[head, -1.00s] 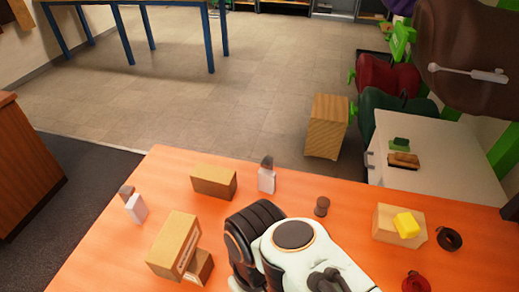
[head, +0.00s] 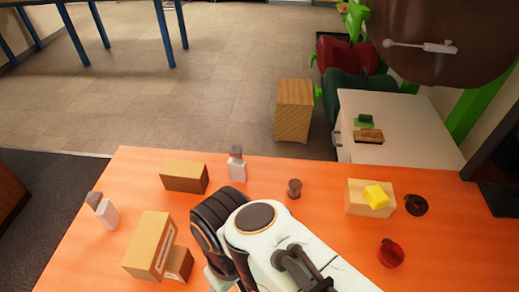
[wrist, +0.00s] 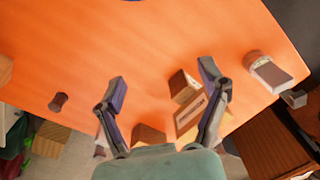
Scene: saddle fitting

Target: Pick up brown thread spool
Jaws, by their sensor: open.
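The brown thread spool (head: 294,188) stands upright on the orange table, right of my arm in the head view. In the wrist view the spool (wrist: 58,102) lies off to the left, clear of the fingers. In the head view the fingers are hidden behind my own arm.
Cardboard boxes (head: 148,245) stand at the left, and another box (head: 184,177) at the back. White-bodied bottles (head: 236,170) stand nearby. Right of the spool are a block (head: 356,197) with a yellow item, a black roll (head: 416,205) and a red roll (head: 391,253). Table around the spool is clear.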

